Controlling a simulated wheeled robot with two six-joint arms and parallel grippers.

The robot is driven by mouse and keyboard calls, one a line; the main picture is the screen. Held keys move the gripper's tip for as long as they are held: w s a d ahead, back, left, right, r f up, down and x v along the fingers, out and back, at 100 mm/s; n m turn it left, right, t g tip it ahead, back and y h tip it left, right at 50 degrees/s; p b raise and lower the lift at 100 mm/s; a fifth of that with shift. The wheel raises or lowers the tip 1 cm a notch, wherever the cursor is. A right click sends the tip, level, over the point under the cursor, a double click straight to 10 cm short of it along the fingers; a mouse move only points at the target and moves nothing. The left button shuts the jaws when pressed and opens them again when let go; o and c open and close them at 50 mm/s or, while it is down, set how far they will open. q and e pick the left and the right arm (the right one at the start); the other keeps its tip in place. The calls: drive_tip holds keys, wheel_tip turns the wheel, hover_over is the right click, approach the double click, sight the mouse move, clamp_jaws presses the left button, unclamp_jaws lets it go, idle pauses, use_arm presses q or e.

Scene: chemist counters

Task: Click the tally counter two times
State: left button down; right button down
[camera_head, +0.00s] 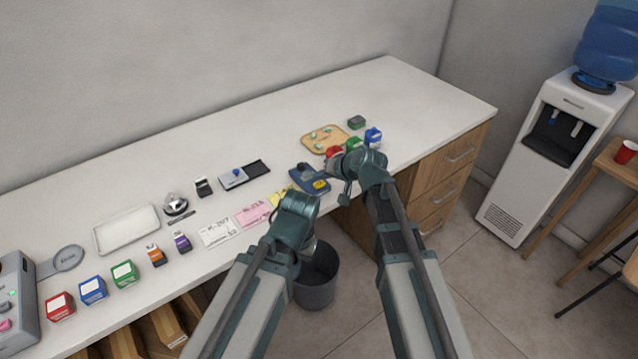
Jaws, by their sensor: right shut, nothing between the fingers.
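A blue and dark device with a yellow patch (311,180) lies on the white counter near its front edge. It may be the tally counter, but it is too small to be sure. A small black item with a pale face (203,187) and a silver dome-shaped item (175,204) stand farther left. My right gripper (346,193) is shut and empty, pointing down just right of the blue device; I see a gap between them. My left arm reaches to the counter's front edge, left of the right arm. Its fingers are hidden behind its own wrist.
Coloured blocks, including a blue one (373,137), and a wooden tray (323,138) stand behind my right wrist. Paper notes (251,214) lie near the front. A white tray (127,229) is at left. A bin (318,283) stands below. The counter's far right is clear.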

drive_tip(key=shift+f, duration=0.1)
drive_tip(key=shift+f+b, duration=0.35)
drive_tip(key=shift+b, duration=0.05)
drive_tip(key=shift+f+b, duration=0.4)
idle(0.5)
drive_tip(key=shift+r, duration=0.15)
drive_tip(key=shift+r+p, duration=0.75)
drive_tip(key=shift+p, duration=0.1)
wheel_tip(320, 180, up, 5)
drive_tip(key=p, duration=0.5)
idle(2.5)
